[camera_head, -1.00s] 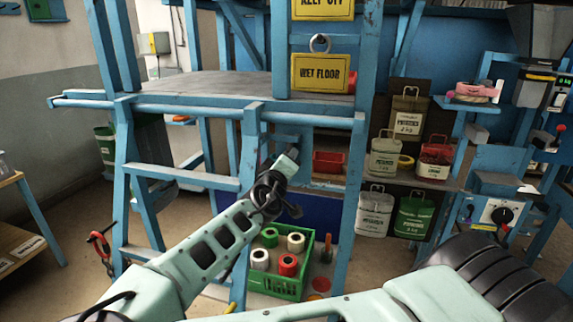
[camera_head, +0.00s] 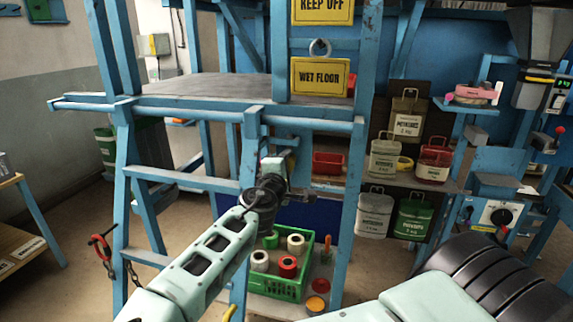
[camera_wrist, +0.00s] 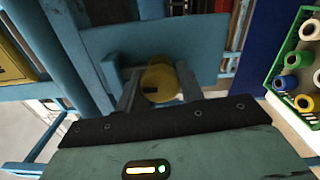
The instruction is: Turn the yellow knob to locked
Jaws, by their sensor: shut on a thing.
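The yellow knob (camera_wrist: 158,74) shows in the wrist view, on a blue panel (camera_wrist: 200,45) of the blue frame. It has a dark mark on its face. My gripper (camera_wrist: 159,88) has one finger on each side of the knob and is shut on it. I cannot read any locked marking.
A green crate (camera_head: 285,289) with several rolls sits below my gripper. Blue posts and rails (camera_head: 249,150) stand close around my arm. A red bin (camera_head: 328,162) is beside the gripper.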

